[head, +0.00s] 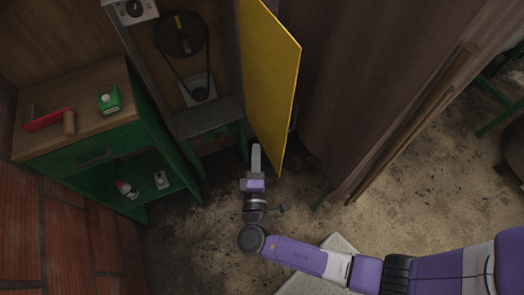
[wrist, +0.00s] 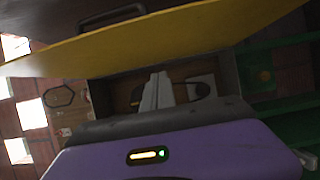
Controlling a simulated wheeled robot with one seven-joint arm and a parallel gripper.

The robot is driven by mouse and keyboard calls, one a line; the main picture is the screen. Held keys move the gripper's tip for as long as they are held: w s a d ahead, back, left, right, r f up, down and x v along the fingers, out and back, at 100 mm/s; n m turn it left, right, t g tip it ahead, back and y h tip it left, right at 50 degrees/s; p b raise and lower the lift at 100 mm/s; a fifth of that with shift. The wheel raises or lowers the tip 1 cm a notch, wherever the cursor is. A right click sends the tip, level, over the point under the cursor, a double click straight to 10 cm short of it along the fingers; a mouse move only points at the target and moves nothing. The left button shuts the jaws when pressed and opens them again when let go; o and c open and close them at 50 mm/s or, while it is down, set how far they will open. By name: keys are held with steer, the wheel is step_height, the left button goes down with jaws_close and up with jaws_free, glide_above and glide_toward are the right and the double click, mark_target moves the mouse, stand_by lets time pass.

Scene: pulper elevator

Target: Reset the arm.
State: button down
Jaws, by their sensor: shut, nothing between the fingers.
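My arm, purple and white, reaches in from the lower right of the head view. It ends in my gripper (head: 256,148), which points up the picture. The gripper is shut and empty, its grey fingers together. It is beside the lower edge of an open yellow door (head: 268,75) and in front of the machine cabinet's grey ledge (head: 208,118). In the wrist view the shut fingers (wrist: 157,78) point toward the cabinet opening, and the yellow door (wrist: 170,40) spans the upper part. I cannot tell whether the fingers touch the door.
The cabinet holds a dark pulley wheel (head: 181,34) and belt. A green workbench (head: 85,125) on the left carries a red-handled tool (head: 48,119) and a green bottle (head: 109,99). A brown partition (head: 365,80) stands right of the door. Dirt floor (head: 420,200) is open at the right.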

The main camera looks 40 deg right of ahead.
steer(key=s+d+b+v, duration=0.1)
steer(key=v, duration=0.7)
steer(key=shift+d, duration=0.25)
steer(key=shift+f, duration=0.1)
steer(key=w+a+f+n+y, duration=0.2)
steer(key=w+a+f+y, duration=0.1)
steer(key=a+f+y, duration=0.15)
steer(key=s+a+m+g+y, duration=0.1)
steer(key=s+a+y, duration=0.55)
steer(key=y, duration=0.25)
steer(key=s+d+r+m+t, duration=0.1)
steer(key=s+d+r+m, duration=0.2)
steer(key=s+r, duration=0.2)
steer(key=s+d+r+m+h, duration=0.1)
steer(key=s+d+r+m, duration=0.3)
steer(key=r, duration=0.5)
steer(key=s+d+r+m+t, duration=0.1)
steer(key=s+d+r+m, duration=0.2)
steer(key=s+r, duration=0.3)
steer(key=shift+d+r+t, duration=0.15)
steer(key=shift+r+t, duration=0.15)
steer(key=shift+r, duration=0.45)
